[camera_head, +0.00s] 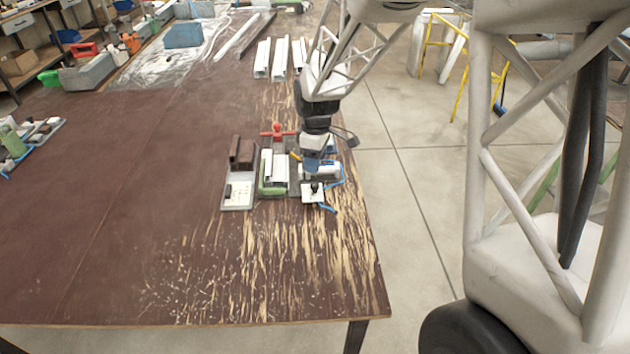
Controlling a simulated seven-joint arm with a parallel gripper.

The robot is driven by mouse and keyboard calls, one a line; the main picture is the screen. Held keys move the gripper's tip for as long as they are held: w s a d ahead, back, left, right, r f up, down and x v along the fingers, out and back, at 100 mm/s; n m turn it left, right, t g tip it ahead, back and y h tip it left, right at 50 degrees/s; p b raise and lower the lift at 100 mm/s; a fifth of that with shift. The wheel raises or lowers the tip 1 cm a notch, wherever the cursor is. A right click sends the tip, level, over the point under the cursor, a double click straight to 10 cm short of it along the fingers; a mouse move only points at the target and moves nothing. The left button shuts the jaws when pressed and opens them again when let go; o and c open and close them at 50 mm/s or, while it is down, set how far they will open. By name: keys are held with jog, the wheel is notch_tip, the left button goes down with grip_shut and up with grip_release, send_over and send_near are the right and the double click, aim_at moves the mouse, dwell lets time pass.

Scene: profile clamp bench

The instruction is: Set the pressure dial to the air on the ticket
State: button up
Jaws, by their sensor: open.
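My gripper (313,176) is at the lower end of my arm, over the right side of the clamp bench gear near the table's right edge. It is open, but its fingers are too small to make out. A small white panel (313,197) with a dark round part, perhaps the pressure dial, lies right under it. I cannot tell whether the gripper touches it. A white card (238,194), possibly the ticket, lies on a grey board to the left; its writing is unreadable. The green-based clamp fixture (273,187) with a white profile and a red handle (277,132) stands between them.
A brown block (242,152) sits behind the card. Blue hose (328,208) lies beside the panel. White profiles (279,57) lie farther back on the table. A grey tray (37,133) with a green bottle is at the far left. The brown tabletop (130,190) between is clear.

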aim_at(315, 184)
jog(key=shift+s+f, duration=0.15)
jog(key=shift+f, duration=3.75)
jog(key=shift+c, duration=0.3)
jog(key=c, duration=0.9)
